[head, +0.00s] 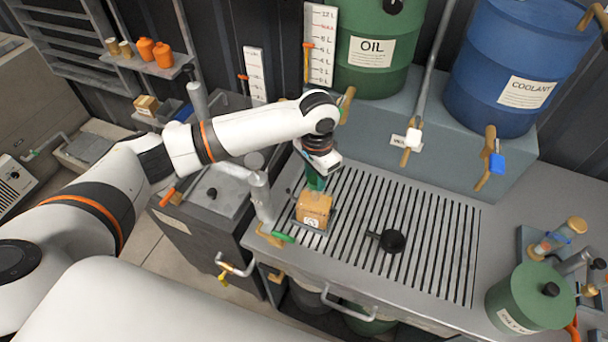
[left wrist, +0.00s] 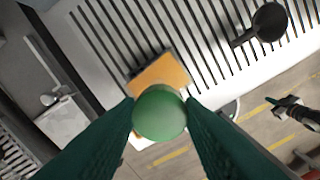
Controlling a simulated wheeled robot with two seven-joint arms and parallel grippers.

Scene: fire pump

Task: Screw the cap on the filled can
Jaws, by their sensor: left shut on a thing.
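My left gripper (head: 316,181) points down over the slotted bench top and is shut on a round green thing, which looks like the cap (left wrist: 160,113), held between its teal fingers in the left wrist view. A small tan boxy can (head: 314,208) with a white label stands on the grate directly below the fingertips. Its tan top (left wrist: 160,75) shows behind the cap in the wrist view. I cannot tell whether cap and can touch. What seems to be my right gripper (left wrist: 277,107) shows small over the floor in the wrist view, its jaws unclear.
A black round thing with a short handle (head: 392,241) lies on the grate right of the can. A green container (head: 522,296) stands at the right. Oil (head: 376,45) and coolant (head: 512,65) drums stand behind. A grey pipe (head: 262,195) rises left of the can.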

